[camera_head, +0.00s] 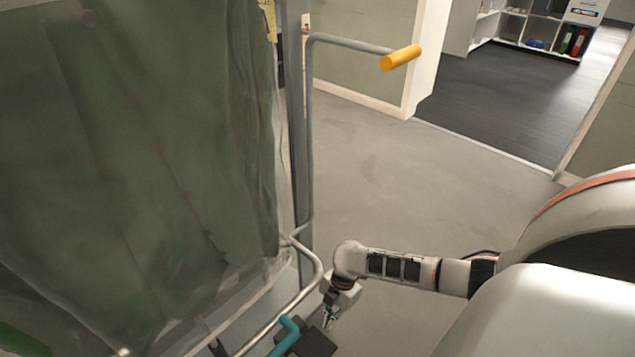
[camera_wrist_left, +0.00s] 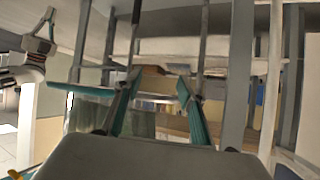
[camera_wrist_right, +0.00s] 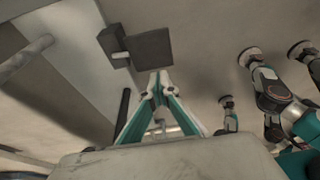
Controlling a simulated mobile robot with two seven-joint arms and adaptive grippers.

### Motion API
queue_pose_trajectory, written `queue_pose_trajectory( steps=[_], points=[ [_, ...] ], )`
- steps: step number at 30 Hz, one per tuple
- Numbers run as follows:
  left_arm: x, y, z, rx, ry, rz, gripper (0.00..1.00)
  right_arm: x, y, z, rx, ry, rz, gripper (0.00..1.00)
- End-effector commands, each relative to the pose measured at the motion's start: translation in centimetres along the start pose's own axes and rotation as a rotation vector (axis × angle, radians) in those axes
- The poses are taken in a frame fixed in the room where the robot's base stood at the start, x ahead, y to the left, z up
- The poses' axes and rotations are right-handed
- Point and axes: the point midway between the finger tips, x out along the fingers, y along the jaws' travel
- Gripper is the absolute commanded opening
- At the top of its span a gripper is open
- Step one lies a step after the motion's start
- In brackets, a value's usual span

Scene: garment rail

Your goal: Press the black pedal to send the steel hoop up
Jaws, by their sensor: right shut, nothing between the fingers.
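The black pedal (camera_head: 317,343) is at the bottom of the head view, by the foot of the rail. It shows as a dark flat plate in the right wrist view (camera_wrist_right: 150,49). My right gripper (camera_head: 328,319) is shut and empty, close to the pedal; in the right wrist view its fingertips (camera_wrist_right: 155,84) point at the plate's near edge. I cannot tell if they touch. A curved steel tube (camera_head: 318,268), perhaps the hoop, bends around the garment's lower side. My left gripper (camera_wrist_left: 158,82) is open and empty in the left wrist view, before rails and bars.
A green garment under clear plastic (camera_head: 140,170) fills the left of the head view. A grey post (camera_head: 297,120) and a bar with an orange grip (camera_head: 401,57) stand beside it. The floor (camera_head: 400,190) beyond is clear.

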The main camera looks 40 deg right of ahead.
Motion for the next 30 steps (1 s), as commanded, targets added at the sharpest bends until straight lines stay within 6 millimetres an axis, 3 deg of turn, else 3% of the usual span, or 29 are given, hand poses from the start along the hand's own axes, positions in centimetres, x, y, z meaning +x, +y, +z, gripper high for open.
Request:
queue_pose_trajectory(
  steps=[8, 22, 30],
  points=[
    [0.1, 0.2, 0.1, -0.008, 0.001, 0.004, 0.40, 0.9, -0.2, -0.1, 0.002, 0.002, -0.003, 0.00],
    [0.9, 2.2, -0.8, -0.107, 0.045, 0.037, 0.40, 10.0, -0.9, 0.1, 0.007, 0.003, -0.014, 0.00],
    [1.2, 3.9, -3.1, -0.244, 0.116, 0.074, 0.40, 13.4, -0.6, 0.9, 0.006, 0.001, -0.009, 0.00]
  ],
)
